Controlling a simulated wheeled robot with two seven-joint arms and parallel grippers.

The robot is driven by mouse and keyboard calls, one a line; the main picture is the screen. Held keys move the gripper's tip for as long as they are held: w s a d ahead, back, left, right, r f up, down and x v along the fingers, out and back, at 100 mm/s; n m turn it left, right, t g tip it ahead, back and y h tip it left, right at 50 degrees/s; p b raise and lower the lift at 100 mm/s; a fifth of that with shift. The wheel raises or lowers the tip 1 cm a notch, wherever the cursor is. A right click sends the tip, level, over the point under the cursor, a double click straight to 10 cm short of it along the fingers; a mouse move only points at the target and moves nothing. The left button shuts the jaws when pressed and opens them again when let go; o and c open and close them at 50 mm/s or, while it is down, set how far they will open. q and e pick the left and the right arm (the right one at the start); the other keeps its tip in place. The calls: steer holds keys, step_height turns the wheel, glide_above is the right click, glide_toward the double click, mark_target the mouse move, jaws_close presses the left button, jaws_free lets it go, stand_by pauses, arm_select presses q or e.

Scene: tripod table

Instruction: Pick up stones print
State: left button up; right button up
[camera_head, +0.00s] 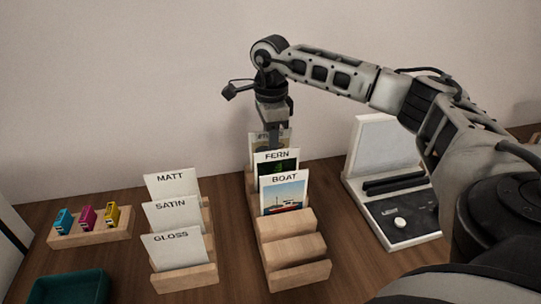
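A wooden rack (293,250) in the middle holds several prints in a row, one behind another. The front print is BOAT (284,193), with a picture of a boat, and behind it is FERN (276,160). The rearmost print (256,141) is mostly covered by FERN and my gripper, and its label is not clearly readable; it may be the stones print. My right gripper (271,140) points down at the top edge of this rear print. Whether its fingers are closed on the print cannot be told. My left gripper is not in view.
Left of the rack, a wooden stand (187,280) holds MATT, SATIN and GLOSS cards. Farther left are a holder (92,234) with three coloured cartridges and a teal tray (72,286). A white device (398,212) stands at right, under my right arm.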

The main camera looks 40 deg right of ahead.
steer(key=shift+f, duration=1.4)
jaws_close()
steer(key=shift+r, duration=0.1)
